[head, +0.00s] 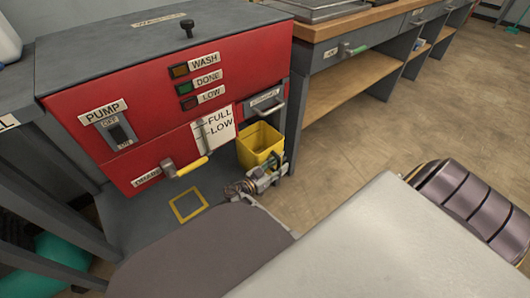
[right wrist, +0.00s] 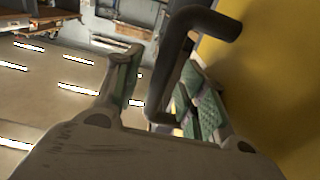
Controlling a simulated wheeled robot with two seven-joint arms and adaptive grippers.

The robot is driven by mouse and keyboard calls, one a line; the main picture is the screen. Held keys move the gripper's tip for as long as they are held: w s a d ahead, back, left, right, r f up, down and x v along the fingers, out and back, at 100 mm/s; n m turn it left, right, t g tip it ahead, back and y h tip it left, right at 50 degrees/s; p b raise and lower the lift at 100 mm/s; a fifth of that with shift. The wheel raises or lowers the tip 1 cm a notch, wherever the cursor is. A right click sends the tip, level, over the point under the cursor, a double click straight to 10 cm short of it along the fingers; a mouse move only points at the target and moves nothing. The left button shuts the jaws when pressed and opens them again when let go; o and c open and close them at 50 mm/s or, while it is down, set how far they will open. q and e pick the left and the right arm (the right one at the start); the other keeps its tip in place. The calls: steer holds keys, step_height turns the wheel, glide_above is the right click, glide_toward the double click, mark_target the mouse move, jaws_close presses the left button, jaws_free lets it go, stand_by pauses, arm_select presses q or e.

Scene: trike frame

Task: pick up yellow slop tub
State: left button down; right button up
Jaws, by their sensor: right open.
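The yellow slop tub (head: 261,139) stands in the lower right bay of the red-fronted machine, its open top facing up. My right gripper (head: 279,167) is at the tub's front right, low down. In the right wrist view the tub's yellow wall (right wrist: 285,70) fills the right side. A dark bent handle bar (right wrist: 176,60) crosses between the green-padded fingers of my right gripper (right wrist: 160,72). The fingers are open, with a gap beside the bar. Whether either pad touches the bar is unclear. My left gripper is out of view.
A yellow square outline (head: 188,205) marks the machine's lower shelf, left of the tub. A yellow-handled drain lever (head: 190,167) juts out above it. A grey drawer-type handle (head: 268,110) is just above the tub. Open floor (head: 400,125) lies to the right.

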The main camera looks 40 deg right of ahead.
steer(key=shift+d, duration=0.1)
stand_by(0.5)
jaws_close()
